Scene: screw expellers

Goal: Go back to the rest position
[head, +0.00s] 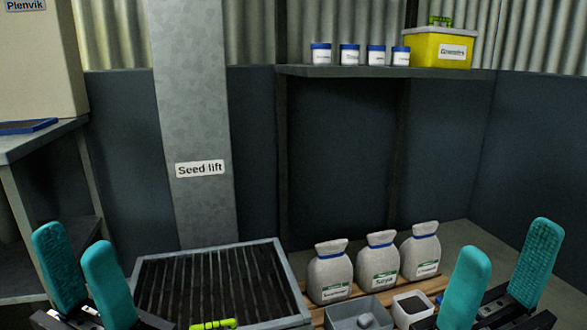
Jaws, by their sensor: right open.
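My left gripper (73,240) is at the lower left of the head view. Its two teal fingers stand apart with nothing between them. My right gripper (510,238) is at the lower right, with its teal fingers spread wide and nothing between them. Both grippers point up and away, one on each side of the grated hopper and the sacks. The lower parts of both grippers are cut off by the bottom edge of the view.
A metal-framed grate (265,278) lies ahead, a green-yellow item (213,324) at its front. Three sacks (380,262) stand on wooden slats right of it, behind a grey bin (350,306) and a white container (412,303). A shelf (350,71) holds jars and a yellow box (440,50).

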